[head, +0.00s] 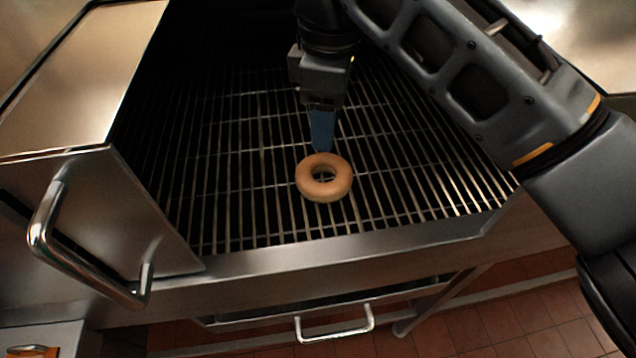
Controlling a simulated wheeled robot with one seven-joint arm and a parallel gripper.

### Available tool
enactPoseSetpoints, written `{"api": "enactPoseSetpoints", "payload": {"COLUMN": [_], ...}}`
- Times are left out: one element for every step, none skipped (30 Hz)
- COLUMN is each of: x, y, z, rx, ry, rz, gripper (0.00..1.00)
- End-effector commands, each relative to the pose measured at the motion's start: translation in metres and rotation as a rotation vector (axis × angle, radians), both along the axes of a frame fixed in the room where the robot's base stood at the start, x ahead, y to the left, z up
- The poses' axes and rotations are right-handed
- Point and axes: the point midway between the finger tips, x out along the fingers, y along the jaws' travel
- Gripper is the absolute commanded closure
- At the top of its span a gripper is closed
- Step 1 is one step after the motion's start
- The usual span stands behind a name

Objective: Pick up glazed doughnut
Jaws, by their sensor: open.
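A golden-brown ring doughnut (324,190) lies flat on the dark wire grate (225,160), near its front edge. No glaze can be made out on it. My gripper (322,148) points down at the far side of the doughnut, with blue fingertips close to its far rim. The fingers overlap in this view, so the gap between them is hidden. The gripper is open and holds nothing. I cannot tell whether a fingertip touches the doughnut.
A steel housing with a handle (85,260) stands on the left. A steel front rail (350,245) borders the grate, with a lower handle (334,324) beneath it. My arm spans the upper right. The grate around the doughnut is clear.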

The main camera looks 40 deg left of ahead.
Motion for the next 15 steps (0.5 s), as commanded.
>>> {"api": "enactPoseSetpoints", "payload": {"x": [0.002, 0.002, 0.003, 0.003, 0.003, 0.002, 0.002, 0.002, 0.002, 0.002, 0.003, 0.003, 0.003, 0.003, 0.004], "y": [-0.002, -0.002, -0.003, -0.003, -0.003, -0.003, -0.003, -0.003, -0.003, -0.002, -0.002, -0.002, -0.002, -0.002, -0.002], "z": [0.0, 0.0, -0.002, -0.004, -0.007, -0.012, -0.015, -0.018, -0.022, -0.024, -0.027, -0.031, -0.035, -0.039, -0.045], "rx": [-0.012, -0.017, -0.02, -0.02, -0.02, -0.019, -0.019, -0.02, -0.018, -0.017, -0.017, -0.018, -0.018, -0.018, -0.018], "ry": [-0.004, -0.005, -0.005, -0.005, -0.004, -0.003, -0.003, -0.004, -0.004, -0.004, -0.004, -0.004, -0.004, -0.004, -0.004], "rz": [0.0, 0.001, 0.001, 0.001, 0.001, 0.001, 0.001, 0.001, 0.001, 0.002, 0.001, 0.001, 0.001, 0.001, 0.0], "gripper": [0.49, 0.49, 0.49, 0.49, 0.49, 0.49, 0.49, 0.49, 0.49, 0.49, 0.49, 0.49, 0.49, 0.49, 0.49]}}
